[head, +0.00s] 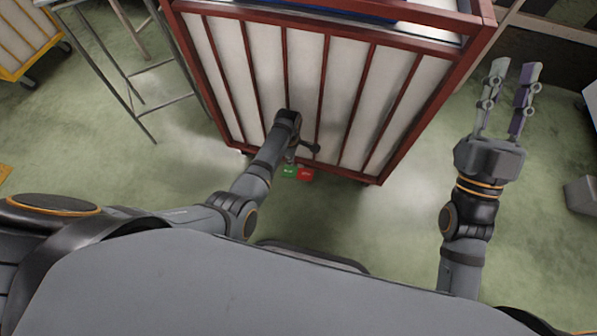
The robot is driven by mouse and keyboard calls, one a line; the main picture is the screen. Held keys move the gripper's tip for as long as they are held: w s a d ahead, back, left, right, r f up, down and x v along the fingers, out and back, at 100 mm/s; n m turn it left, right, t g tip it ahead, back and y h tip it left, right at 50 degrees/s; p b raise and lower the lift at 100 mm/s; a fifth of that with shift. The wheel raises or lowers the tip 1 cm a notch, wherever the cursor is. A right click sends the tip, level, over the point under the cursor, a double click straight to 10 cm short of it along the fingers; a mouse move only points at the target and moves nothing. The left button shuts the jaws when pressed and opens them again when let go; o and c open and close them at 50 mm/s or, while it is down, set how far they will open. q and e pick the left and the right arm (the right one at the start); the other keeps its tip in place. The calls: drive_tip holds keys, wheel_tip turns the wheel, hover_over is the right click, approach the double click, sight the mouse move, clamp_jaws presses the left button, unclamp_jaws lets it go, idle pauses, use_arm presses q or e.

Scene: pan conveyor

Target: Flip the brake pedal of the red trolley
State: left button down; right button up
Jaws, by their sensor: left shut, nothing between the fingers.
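The red trolley (327,95) has a red frame and pale slatted panels and stands in front of me. Its brake pedal shows at the bottom edge as a green part (289,171) on the left and a red part (306,175) on the right. My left gripper (290,160) points down just above the green part, small and partly hidden by its own arm. It is shut and empty; I cannot tell whether it touches the pedal. My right gripper (515,70) is open and empty, raised to the right of the trolley.
A grey metal frame stand (125,95) is left of the trolley. A yellow-based trolley (22,72) is at the top left. A grey box (583,195) lies at the right edge. The green floor (400,215) in front of the trolley is mostly clear.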

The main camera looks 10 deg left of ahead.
use_arm(q)
drive_tip(key=shift+r+p, duration=0.3)
drive_tip(key=shift+p, duration=0.05)
use_arm(e)
drive_tip(key=w+f+g, duration=0.3)
drive_tip(key=f, duration=0.4)
drive_tip(key=shift+m+g+h, duration=0.3)
drive_tip(key=shift+m+h, duration=0.1)
drive_tip(key=shift+w+d, duration=0.1)
